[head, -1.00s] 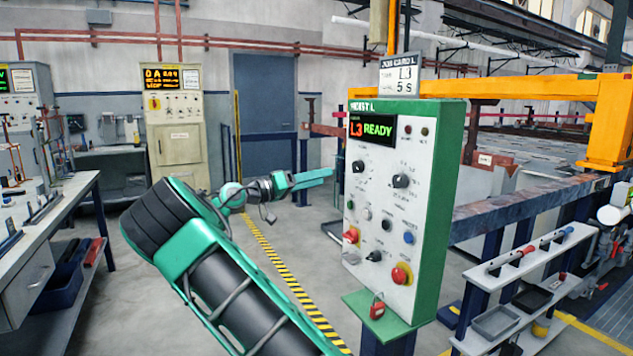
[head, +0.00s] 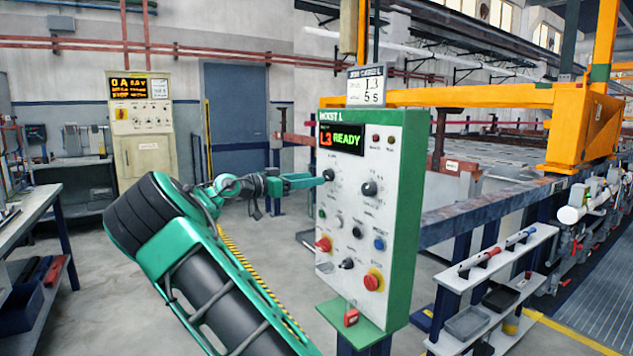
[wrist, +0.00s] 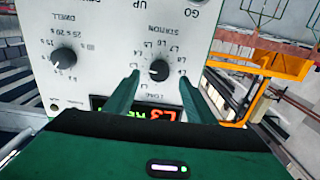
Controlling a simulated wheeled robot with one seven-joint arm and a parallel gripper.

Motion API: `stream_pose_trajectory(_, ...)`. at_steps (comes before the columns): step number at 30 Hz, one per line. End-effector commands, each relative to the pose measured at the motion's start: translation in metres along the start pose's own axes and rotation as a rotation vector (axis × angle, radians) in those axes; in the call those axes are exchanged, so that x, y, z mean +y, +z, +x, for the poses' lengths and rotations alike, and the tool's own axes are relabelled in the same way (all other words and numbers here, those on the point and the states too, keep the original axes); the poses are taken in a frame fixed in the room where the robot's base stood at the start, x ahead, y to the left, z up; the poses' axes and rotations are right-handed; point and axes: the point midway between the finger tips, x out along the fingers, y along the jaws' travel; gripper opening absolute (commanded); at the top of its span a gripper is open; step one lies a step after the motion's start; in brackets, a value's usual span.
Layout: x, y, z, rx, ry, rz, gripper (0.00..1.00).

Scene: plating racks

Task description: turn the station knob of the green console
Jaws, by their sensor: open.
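The green console (head: 408,215) with its pale front panel stands at the centre of the head view. Its display (head: 341,138) reads L3 READY. The black station knob (head: 328,174) is at the panel's upper left, and it also shows in the wrist view (wrist: 159,70), upside down, with labels around it. My gripper (head: 319,181) reaches in from the left, its fingers close to the station knob. In the wrist view my gripper (wrist: 160,79) is open, one green finger on each side of the knob. I cannot tell whether either finger touches it.
The dwell knob (wrist: 64,58) sits beside the station knob. Lower on the panel are several smaller controls and a red push button (head: 372,281). A job card (head: 366,86) above reads L3, 5 s. A shelf rack (head: 490,275) stands right of the console.

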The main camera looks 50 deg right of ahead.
Motion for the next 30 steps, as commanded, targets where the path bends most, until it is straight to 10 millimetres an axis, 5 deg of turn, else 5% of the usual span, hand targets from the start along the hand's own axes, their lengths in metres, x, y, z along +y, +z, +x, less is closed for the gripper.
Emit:
stream_pose_trajectory(9,0.0,0.0,0.039,0.0,0.001,-0.001,0.5)
stream_pose_trajectory(20,0.0,0.0,0.045,0.0,0.0,-0.001,0.5)
stream_pose_trajectory(26,0.0,0.0,0.045,0.0,-0.001,-0.001,0.09)
stream_pose_trajectory(30,-0.001,0.0,0.044,0.0,-0.002,-0.006,0.09)
